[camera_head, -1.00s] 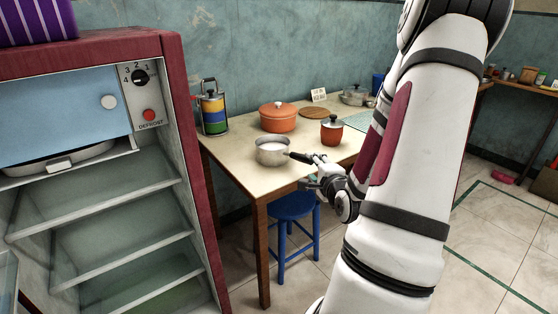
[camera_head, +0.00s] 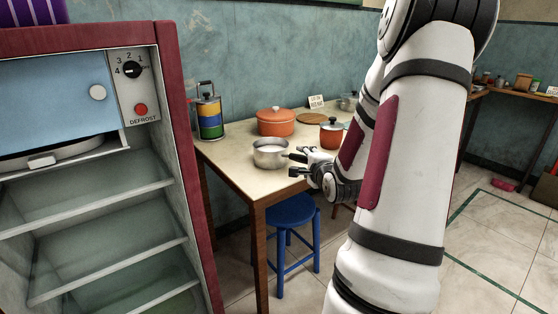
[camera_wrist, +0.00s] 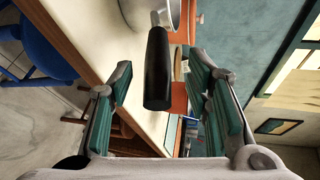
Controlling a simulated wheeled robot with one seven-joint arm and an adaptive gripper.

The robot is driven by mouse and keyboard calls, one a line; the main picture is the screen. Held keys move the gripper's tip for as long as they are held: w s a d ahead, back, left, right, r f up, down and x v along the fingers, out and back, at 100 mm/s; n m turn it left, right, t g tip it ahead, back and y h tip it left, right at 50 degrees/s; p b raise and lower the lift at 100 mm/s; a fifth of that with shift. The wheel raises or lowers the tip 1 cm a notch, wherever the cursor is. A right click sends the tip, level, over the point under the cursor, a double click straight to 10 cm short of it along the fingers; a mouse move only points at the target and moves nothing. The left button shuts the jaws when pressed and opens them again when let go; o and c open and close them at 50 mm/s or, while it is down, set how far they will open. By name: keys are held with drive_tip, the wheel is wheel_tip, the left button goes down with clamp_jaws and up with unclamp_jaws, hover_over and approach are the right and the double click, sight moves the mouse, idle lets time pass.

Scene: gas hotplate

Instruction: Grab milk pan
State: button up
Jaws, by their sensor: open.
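The milk pan (camera_head: 270,154) is a small steel pan with a black handle, standing on the near part of the wooden-edged table (camera_head: 236,173). My gripper (camera_head: 292,164) is at the right of the pan, by its handle. In the wrist view my gripper (camera_wrist: 163,105) is open, with teal-padded fingers spread wide. The pan's black handle (camera_wrist: 157,75) points toward me between the fingers, with space on both sides. The steel pan body (camera_wrist: 168,14) is partly cut off at the top of the wrist view.
An orange pot (camera_head: 275,123) stands behind the pan, and a smaller red pot (camera_head: 331,133) stands to its right. A striped canister (camera_head: 209,115) is at the back left. A blue stool (camera_head: 291,212) is beneath the table edge. An open fridge (camera_head: 100,215) is at left.

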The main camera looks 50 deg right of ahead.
sight(298, 157)
drive_tip(key=x, duration=0.2)
drive_tip(key=b+x, duration=0.1)
drive_tip(key=shift+w+a+f+b, duration=0.1)
drive_tip(key=shift+w+f+b, duration=0.2)
drive_tip(key=shift+w, duration=0.2)
drive_tip(key=shift+w+d, duration=0.35)
drive_tip(key=shift+w, duration=0.1)
drive_tip(key=shift+c, duration=0.6)
clamp_jaws()
